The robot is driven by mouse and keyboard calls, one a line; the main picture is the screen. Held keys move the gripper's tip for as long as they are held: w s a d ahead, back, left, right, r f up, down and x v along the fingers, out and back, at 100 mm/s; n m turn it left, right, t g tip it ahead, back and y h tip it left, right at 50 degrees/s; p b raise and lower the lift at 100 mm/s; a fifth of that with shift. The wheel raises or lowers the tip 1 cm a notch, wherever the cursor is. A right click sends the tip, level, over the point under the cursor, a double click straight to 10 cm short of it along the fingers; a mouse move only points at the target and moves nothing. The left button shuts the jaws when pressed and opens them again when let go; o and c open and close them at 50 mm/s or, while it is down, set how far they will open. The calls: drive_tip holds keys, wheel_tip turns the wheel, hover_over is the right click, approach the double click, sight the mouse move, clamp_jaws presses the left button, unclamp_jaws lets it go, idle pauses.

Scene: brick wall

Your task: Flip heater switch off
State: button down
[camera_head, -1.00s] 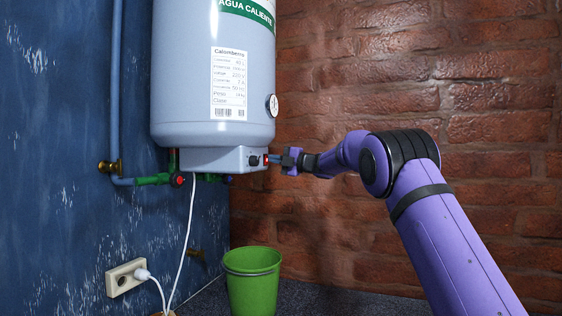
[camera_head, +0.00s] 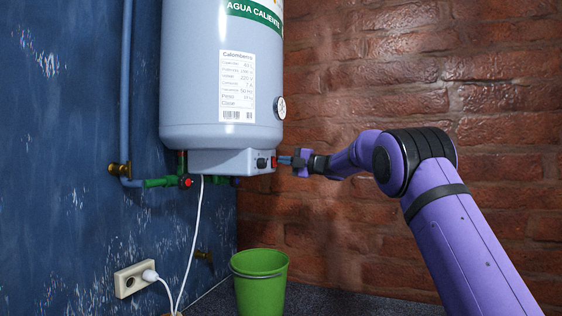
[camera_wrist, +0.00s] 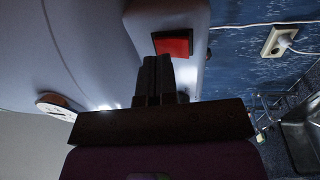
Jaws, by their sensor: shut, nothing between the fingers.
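The white-grey cylindrical water heater (camera_head: 195,85) hangs at the upper left, with a control box (camera_head: 222,161) under it. The red switch also shows in the wrist view (camera_wrist: 173,44), in a dark frame. My gripper (camera_head: 283,160) is shut and empty, its tips just right of the switch. In the wrist view the closed fingers (camera_wrist: 157,62) end close below the switch; contact cannot be told.
Pipes with a red-handled valve (camera_head: 186,182) run under the heater at left. A white cable (camera_head: 191,240) hangs down near a wall socket (camera_head: 133,279). A green bucket (camera_head: 259,290) stands below. The brick wall (camera_head: 370,90) is behind my arm.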

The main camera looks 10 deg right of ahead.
drive_tip(key=v, duration=0.9)
drive_tip(key=shift+d, duration=0.3)
drive_tip(key=s+d+r+m+t+h, duration=0.2)
drive_tip(key=s+r+m+t+h, duration=0.55)
drive_tip(key=m, duration=0.25)
drive_tip(key=s+d+m+g+h, duration=0.1)
drive_tip(key=s+d+m+h, duration=0.2)
drive_tip(key=s+m+h, duration=0.6)
drive_tip(key=s+a+f+m+g, duration=0.2)
drive_tip(key=s+f, duration=0.6)
drive_tip(key=s, duration=0.5)
drive_tip(key=s+a+f+m+g, duration=0.2)
drive_tip(key=s+f+m+g, duration=0.2)
drive_tip(key=s, duration=0.9)
drive_tip(key=s+a+f+m+g, duration=0.2)
drive_tip(key=s+f+g, duration=0.4)
drive_tip(key=s+f, duration=0.6)
drive_tip(key=shift+s+a+f+m+g+y, duration=0.25)
drive_tip(key=shift+s+f+m+g+y, duration=0.15)
drive_tip(key=shift+s+m, duration=0.5)
